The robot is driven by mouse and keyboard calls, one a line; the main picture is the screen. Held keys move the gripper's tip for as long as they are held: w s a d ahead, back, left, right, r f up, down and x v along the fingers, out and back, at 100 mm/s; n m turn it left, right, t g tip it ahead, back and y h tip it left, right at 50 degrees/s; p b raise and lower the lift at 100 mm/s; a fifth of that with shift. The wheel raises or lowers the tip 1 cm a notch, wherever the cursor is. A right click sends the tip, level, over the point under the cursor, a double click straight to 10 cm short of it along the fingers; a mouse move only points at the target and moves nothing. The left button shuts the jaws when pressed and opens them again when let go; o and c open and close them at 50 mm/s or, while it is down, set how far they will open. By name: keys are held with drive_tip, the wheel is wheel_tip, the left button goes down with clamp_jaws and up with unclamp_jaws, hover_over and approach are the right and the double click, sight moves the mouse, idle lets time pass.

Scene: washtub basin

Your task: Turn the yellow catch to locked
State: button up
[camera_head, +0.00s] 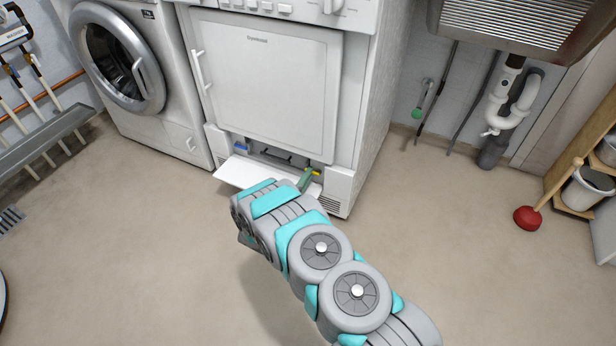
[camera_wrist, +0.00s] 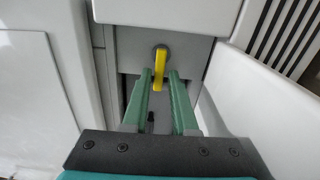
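The yellow catch (camera_wrist: 160,62) is a short lever hanging straight down from a dark round pivot on a grey panel in the wrist view. In the head view the yellow catch (camera_head: 315,173) is a small patch low on the white machine, at the right of its open compartment. My gripper (camera_wrist: 161,76) has two green fingers, spread apart, with the lower end of the catch between their tips. A narrow gap seems to show on each side of the lever. In the head view my gripper (camera_head: 308,177) reaches into the compartment, and my arm hides part of it.
The white flap (camera_head: 236,173) is folded down in front of the compartment. A blue part (camera_head: 241,149) sits at the compartment's left end. White housing walls stand close on both sides of my gripper. A washing machine (camera_head: 130,75) stands left; open floor lies around.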

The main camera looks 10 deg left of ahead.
drive_tip(key=shift+o, duration=1.3)
drive_tip(key=v, duration=0.8)
